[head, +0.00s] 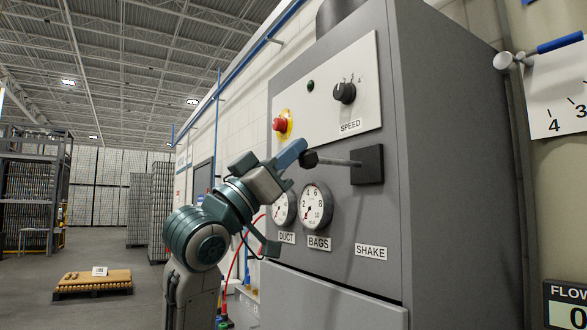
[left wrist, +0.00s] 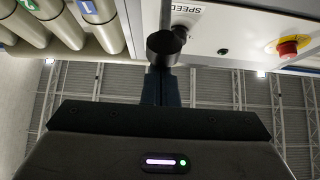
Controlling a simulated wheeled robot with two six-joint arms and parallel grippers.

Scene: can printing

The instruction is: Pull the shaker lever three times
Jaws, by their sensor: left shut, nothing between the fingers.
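The shaker lever (head: 340,162) is a metal rod with a dark round knob (head: 308,158), sticking out to the left from a black block (head: 367,164) above the SHAKE label on the grey cabinet. My left gripper (head: 298,148) is at the knob end of the lever, its blue fingers shut with nothing between them. In the left wrist view the closed fingers (left wrist: 160,88) point at a dark knob (left wrist: 163,46) at their tips. I cannot tell whether they touch it. My right gripper is not in view.
A red emergency button (head: 280,124) and a speed dial (head: 344,92) sit on the panel above the lever. Two gauges, including the BAGS gauge (head: 316,205), are below it. A blue-handled lever (head: 560,43) is at the upper right. Open floor lies left, with a loaded pallet (head: 92,283).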

